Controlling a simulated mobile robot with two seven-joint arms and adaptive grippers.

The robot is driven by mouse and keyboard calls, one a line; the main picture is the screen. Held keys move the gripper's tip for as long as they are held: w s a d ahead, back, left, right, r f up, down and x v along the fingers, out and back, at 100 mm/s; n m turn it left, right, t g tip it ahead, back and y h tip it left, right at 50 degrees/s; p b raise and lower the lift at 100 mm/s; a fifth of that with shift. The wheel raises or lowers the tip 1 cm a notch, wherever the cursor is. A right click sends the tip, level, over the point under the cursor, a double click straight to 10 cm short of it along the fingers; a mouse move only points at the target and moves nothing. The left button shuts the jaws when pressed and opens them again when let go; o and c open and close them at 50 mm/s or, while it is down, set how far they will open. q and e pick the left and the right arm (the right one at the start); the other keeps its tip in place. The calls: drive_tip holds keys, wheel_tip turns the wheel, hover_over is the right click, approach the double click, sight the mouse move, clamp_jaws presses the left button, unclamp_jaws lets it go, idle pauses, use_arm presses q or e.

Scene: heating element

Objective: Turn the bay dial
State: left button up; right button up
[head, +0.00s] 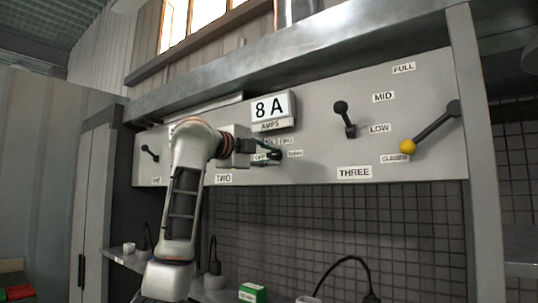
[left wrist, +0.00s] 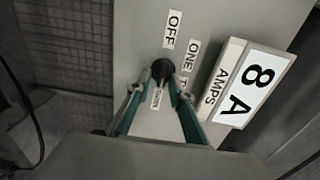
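A small black dial (head: 276,155) sits on the grey panel below the "8 A" AMPS display (head: 272,108). In the left wrist view the dial (left wrist: 161,70) has labels OFF, ONE and a partly hidden one around it, plus a small label below that I cannot read surely. My left gripper (head: 268,152) is at this dial. In the left wrist view its two green-lined fingers (left wrist: 160,92) are spread, with the dial at the gap between their tips. I cannot tell whether they touch it. My right gripper is in neither view.
To the right are a black lever (head: 345,118) and a yellow-knobbed lever (head: 433,127) by labels FULL, MID, LOW and CLOSED. Another small black control (head: 150,153) is left of my arm. Below, a shelf holds a green box (head: 252,293) and corded items.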

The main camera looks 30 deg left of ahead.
use_arm(q)
drive_tip(key=shift+s+r, duration=0.1)
drive_tip(key=shift+s+a, duration=0.1)
drive_tip(key=shift+s, duration=0.05)
drive_tip(key=s, duration=1.1)
drive_tip(key=shift+s+a, duration=0.3)
drive_tip(key=shift+a, duration=0.1)
